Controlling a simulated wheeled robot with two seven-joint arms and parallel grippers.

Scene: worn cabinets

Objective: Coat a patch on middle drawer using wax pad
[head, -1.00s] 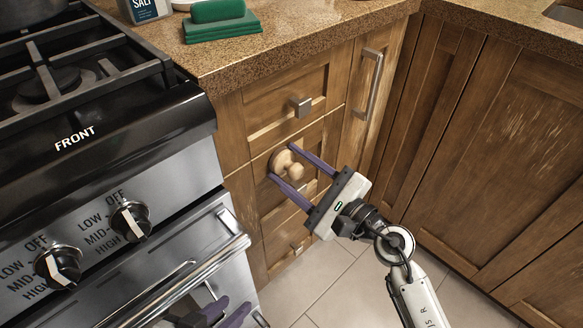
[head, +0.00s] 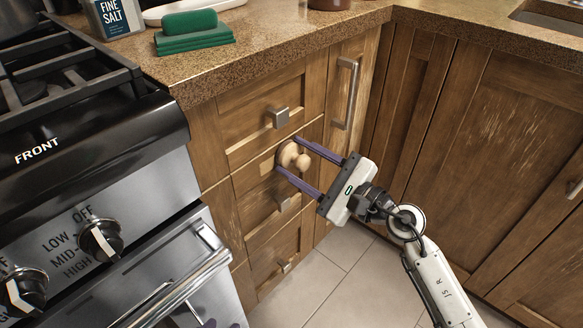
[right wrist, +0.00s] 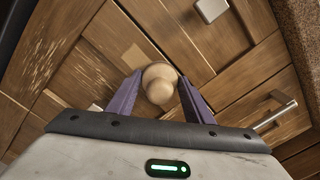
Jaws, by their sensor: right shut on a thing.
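The wax pad (head: 286,151) is a round wooden disc with a knob. My right gripper (head: 288,155) is shut on it, one purple finger on each side. The pad is at the upper part of the middle drawer (head: 249,207), below the top drawer's square knob; I cannot tell if it touches the wood.
The stove (head: 90,150) with its oven handle (head: 180,290) stands at the left. A vertical bar handle (head: 345,93) juts out right of the top drawer. A green sponge (head: 190,24) lies on green pads on the counter. Tiled floor is clear below.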

